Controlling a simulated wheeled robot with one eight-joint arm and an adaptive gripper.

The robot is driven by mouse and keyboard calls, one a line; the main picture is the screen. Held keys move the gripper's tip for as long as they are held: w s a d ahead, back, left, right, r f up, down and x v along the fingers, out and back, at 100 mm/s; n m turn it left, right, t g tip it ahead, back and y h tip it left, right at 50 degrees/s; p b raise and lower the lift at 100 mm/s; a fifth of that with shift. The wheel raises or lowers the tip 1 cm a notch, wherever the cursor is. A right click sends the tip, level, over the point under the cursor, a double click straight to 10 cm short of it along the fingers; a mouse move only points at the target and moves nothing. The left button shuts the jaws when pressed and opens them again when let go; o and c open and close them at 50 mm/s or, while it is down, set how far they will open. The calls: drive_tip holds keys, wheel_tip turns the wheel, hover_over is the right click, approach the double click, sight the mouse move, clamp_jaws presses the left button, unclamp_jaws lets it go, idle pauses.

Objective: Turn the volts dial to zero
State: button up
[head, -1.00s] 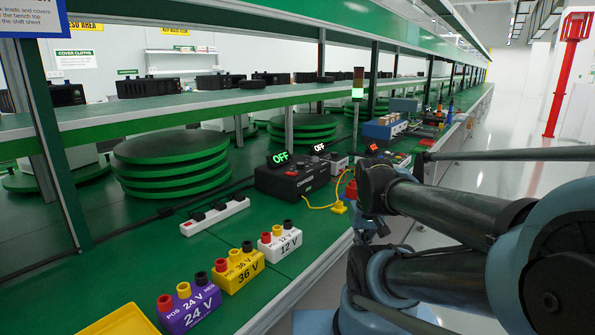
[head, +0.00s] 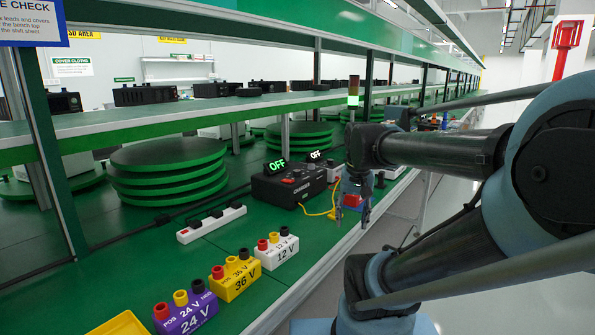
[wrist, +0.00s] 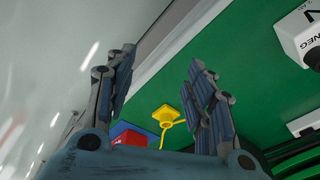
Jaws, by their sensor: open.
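My gripper (head: 352,222) hangs fingers-down near the bench's front edge, to the right of a black charger (head: 282,188). It is open and empty; both fingers stand apart in the wrist view (wrist: 163,82). I cannot make out a volts dial in either view. A yellow lead runs from the charger to a yellow piece, which shows in the wrist view (wrist: 167,114).
Purple 24 V (head: 187,315), yellow 36 V (head: 236,280) and white 12 V (head: 277,252) terminal blocks line the bench front. A white power strip (head: 211,224) and stacked green turntables (head: 168,172) lie behind. A shelf (head: 100,128) runs above. The aisle at right is open.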

drive_tip(key=w+a+r+m, duration=0.2)
drive_tip(key=w+a+r, duration=0.1)
drive_tip(key=w+r, duration=0.45)
drive_tip(key=w+a+r+m, duration=0.3)
drive_tip(key=w+r, duration=0.4)
drive_tip(key=w, duration=0.1)
wheel_tip(320, 180, up, 6)
drive_tip(key=m+g, duration=0.2)
drive_tip(key=m, duration=0.3)
hover_over(297, 170)
wheel_tip(297, 170, down, 16)
drive_tip(key=shift+s+f, duration=0.1)
drive_tip(key=shift+f, duration=0.1)
drive_tip(key=shift+c, duration=0.3)
drive_tip(key=shift+n, duration=0.3)
drive_tip(key=c, duration=1)
